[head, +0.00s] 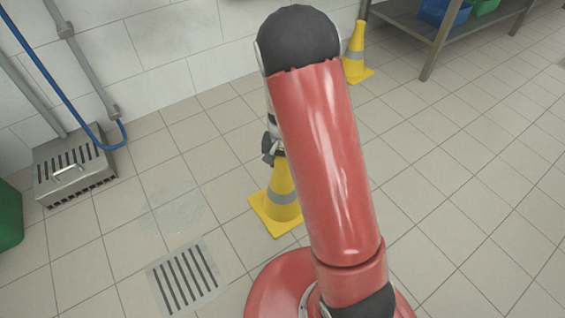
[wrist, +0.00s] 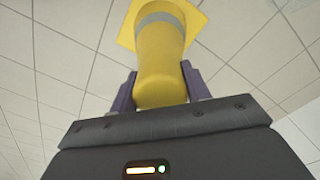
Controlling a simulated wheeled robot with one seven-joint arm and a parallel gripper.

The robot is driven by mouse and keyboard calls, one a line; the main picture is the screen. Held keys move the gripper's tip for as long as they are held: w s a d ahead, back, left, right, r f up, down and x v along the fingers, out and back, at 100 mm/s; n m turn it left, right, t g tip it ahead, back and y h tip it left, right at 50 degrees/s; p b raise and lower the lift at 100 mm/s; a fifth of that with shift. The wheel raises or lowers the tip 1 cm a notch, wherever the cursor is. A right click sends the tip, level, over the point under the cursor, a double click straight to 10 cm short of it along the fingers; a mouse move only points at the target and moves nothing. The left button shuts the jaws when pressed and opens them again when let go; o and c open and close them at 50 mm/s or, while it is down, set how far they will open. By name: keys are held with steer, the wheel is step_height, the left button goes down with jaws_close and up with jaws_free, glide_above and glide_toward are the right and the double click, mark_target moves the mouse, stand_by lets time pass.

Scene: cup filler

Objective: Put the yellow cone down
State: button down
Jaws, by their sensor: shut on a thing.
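A yellow cone (head: 282,183) with a grey band is upright just left of my red arm in the head view, its square base (head: 270,222) lowest. My gripper (head: 271,150) is at the cone's top, partly hidden behind my arm. In the wrist view the cone (wrist: 160,55) sits between the two dark fingers of my gripper (wrist: 160,88), which are shut on its narrow end. I cannot tell whether the base touches the floor or hangs just above it.
A wet-looking patch (head: 175,205) and a floor drain (head: 187,278) lie left of the cone. A slotted metal box (head: 72,178), a blue hose (head: 122,135) and a green bin (head: 8,215) are farther left. Another yellow cone (head: 356,60) stands by a shelf (head: 437,45). Right floor is clear.

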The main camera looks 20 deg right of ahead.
steer(key=c, duration=0.7)
jaws_free()
step_height(320, 180, up, 12)
steer(key=p, duration=0.2)
steer(key=shift+r+p, duration=0.2)
steer(key=shift+p, duration=0.2)
steer(key=s+r+n+t, duration=0.1)
steer(key=s+r+t, duration=0.1)
steer(key=s+r, duration=0.4)
steer(key=s+r+n+t, duration=0.1)
steer(key=s+r+n, duration=0.1)
steer(key=s+r, duration=0.5)
steer(key=s+r+n+t, duration=0.2)
steer(key=s+r, duration=0.5)
steer(key=s, duration=0.2)
steer(key=shift+t, duration=0.3)
